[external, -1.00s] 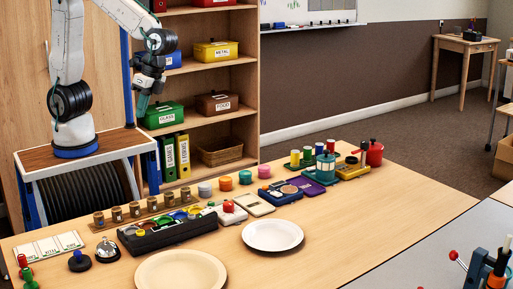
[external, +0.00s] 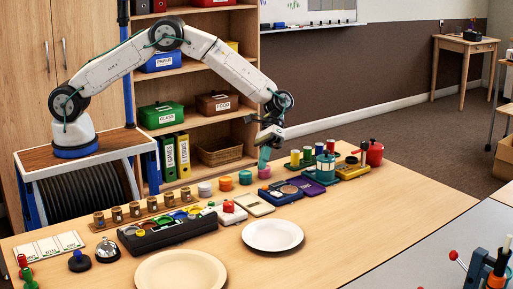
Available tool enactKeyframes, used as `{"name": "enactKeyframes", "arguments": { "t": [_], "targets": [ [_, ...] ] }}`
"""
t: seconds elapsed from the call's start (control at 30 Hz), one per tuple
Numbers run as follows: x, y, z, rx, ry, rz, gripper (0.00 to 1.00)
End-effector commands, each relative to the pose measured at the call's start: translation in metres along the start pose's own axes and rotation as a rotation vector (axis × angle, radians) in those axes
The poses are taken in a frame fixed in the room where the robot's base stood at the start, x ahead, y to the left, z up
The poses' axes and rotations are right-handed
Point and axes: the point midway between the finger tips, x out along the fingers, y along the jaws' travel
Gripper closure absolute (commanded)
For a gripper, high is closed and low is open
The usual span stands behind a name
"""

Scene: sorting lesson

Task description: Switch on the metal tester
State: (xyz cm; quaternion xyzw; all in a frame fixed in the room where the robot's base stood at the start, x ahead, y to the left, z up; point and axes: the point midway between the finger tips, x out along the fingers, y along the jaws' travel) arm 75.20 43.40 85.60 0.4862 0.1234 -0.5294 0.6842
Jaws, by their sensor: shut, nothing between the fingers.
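No label for a metal tester is readable, so I cannot tell for sure which device it is. A yellow device with dark parts on top (external: 352,171) stands at the far right of the row. A blue device with a round plate (external: 279,194) lies nearer the middle, and a white device with a red button (external: 228,211) lies left of it. Switch positions are too small to tell. My gripper (external: 264,160) is shut and empty.
A black tray of coloured pieces (external: 165,234) and two plates (external: 272,236) (external: 181,272) lie in front. The table's right front is clear.

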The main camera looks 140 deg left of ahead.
Motion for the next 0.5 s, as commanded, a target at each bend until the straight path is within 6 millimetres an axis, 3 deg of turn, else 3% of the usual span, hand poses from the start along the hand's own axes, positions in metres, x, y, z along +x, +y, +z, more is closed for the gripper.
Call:
{"name": "enactKeyframes", "arguments": {
  "t": [0.1,0.2,0.5],
  "targets": [
    [-0.012,0.030,-0.012,0.022,0.023,0.067,1.00],
    [-0.019,0.042,-0.013,0.030,0.033,0.095,1.00],
    [-0.021,0.048,-0.012,0.026,0.029,0.115,1.00]
  ]
}}
